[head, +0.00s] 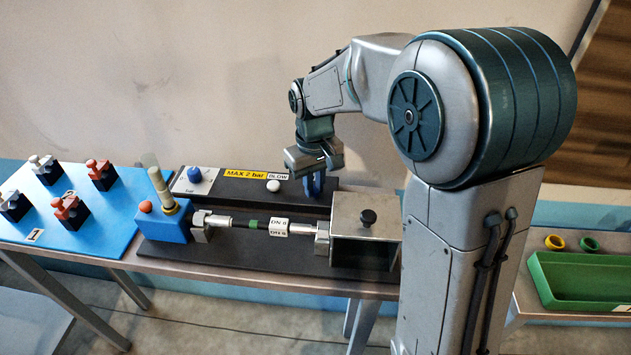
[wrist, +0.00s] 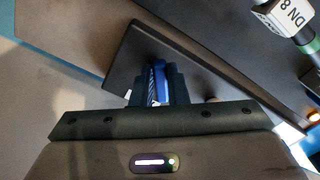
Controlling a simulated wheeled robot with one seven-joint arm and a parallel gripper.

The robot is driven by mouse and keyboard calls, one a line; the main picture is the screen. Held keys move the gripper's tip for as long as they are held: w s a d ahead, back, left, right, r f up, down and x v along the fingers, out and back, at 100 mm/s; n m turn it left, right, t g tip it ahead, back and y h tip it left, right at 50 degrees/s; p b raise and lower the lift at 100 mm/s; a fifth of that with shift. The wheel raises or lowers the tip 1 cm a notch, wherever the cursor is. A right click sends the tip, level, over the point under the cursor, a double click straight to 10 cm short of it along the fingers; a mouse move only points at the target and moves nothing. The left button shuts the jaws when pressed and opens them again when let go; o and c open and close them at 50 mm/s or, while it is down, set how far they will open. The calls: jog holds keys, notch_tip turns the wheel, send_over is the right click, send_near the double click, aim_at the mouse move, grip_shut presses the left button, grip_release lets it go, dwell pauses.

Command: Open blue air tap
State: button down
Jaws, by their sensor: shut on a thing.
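The blue air tap (head: 314,190) stands at the right end of the dark back panel, under my gripper (head: 313,176). In the wrist view the blue tap handle (wrist: 159,83) lies between the two dark fingers of my gripper (wrist: 158,86), which are shut on it. The fingers hide part of the handle and its base. I cannot tell the handle's exact angle.
The panel carries a yellow "MAX 2 bar" label (head: 245,174), a white button (head: 273,186) and a blue knob (head: 194,175). In front are a blue block (head: 163,227), a hose and a metal box (head: 366,232). A green tray (head: 580,282) is at right.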

jog(key=m, duration=0.3)
jog(key=shift+a+m, duration=0.25)
jog(key=shift+m, duration=0.05)
jog(key=shift+a+m, duration=0.2)
jog(key=shift+m, duration=1.6)
jog(key=c, duration=1.4)
grip_release()
jog(key=shift+c, duration=0.2)
jog(key=shift+r, duration=0.1)
notch_tip(320, 180, up, 14)
jog(key=p, duration=0.1)
